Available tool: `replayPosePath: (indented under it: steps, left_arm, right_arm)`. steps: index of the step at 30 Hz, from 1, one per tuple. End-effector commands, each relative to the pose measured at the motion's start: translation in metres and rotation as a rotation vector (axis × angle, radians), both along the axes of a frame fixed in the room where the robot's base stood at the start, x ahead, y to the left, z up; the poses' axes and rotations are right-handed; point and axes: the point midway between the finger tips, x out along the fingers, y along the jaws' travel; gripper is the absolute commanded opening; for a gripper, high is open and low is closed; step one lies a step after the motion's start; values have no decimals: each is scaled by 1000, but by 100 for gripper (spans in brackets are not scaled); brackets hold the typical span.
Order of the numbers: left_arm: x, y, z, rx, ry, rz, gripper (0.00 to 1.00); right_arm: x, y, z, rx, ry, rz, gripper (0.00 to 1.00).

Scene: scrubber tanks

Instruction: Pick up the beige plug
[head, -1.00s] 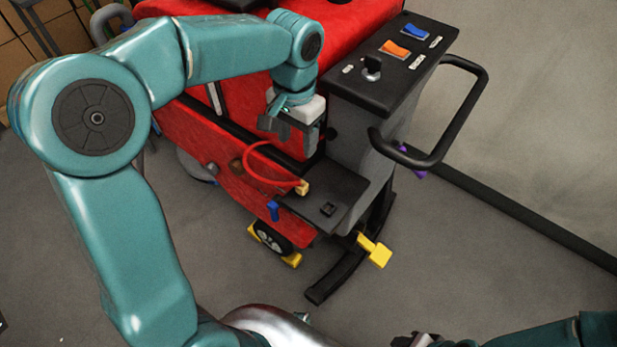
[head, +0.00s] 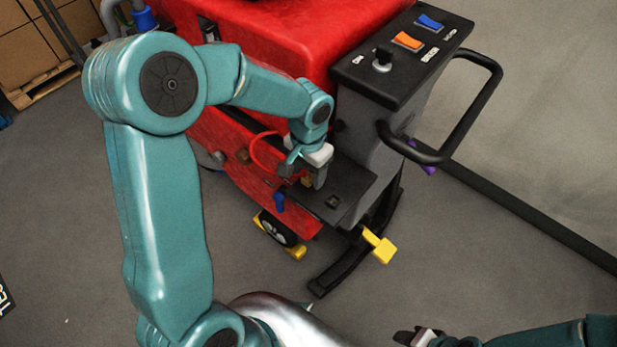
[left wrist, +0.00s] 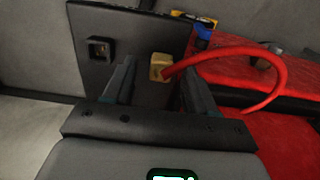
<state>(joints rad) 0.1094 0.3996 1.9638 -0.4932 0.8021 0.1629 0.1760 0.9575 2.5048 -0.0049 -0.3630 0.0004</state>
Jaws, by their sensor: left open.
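The beige plug (left wrist: 160,67) is at the end of a red cable (left wrist: 235,52) and lies on the black ledge (left wrist: 130,25) of the machine. In the left wrist view it shows beyond and between the two fingers of my left gripper (left wrist: 158,80), which is open and empty. In the head view my left gripper (head: 305,175) is over the ledge, pointing down, and the plug (head: 307,181) is mostly hidden by it. My right gripper (head: 415,337) is at the bottom edge, only partly in view, and its jaws cannot be made out.
A black socket (head: 334,201) sits on the ledge beside the plug. The grey control column (head: 375,140) with a black handle (head: 460,130) rises right of it. The red body (head: 275,50) is behind. A blue lever (head: 279,201) and yellow pedal (head: 378,246) are lower.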

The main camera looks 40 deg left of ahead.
Motion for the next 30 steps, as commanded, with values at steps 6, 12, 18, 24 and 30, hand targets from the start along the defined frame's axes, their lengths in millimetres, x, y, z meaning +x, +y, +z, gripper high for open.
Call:
replayPosePath:
  steps: [6, 12, 18, 24, 30]
  left_arm:
    - [1, 0, -21, 0, 1, 0, 56]
    - [1, 0, -20, 0, 0, 0, 53]
    - [1, 0, -20, 0, 0, 0, 0]
    - [1, 0, -20, 0, -1, 0, 0]
    - [2, 0, -10, 1, -3, 1, 0]
  right_arm:
    - [0, 0, -1, 0, 0, 0, 43]
    - [0, 0, -1, 0, 0, 0, 43]
    - [0, 0, -1, 0, 0, 0, 43]
    - [0, 0, -1, 0, 0, 0, 43]
    - [0, 0, 0, 0, 0, 0, 43]
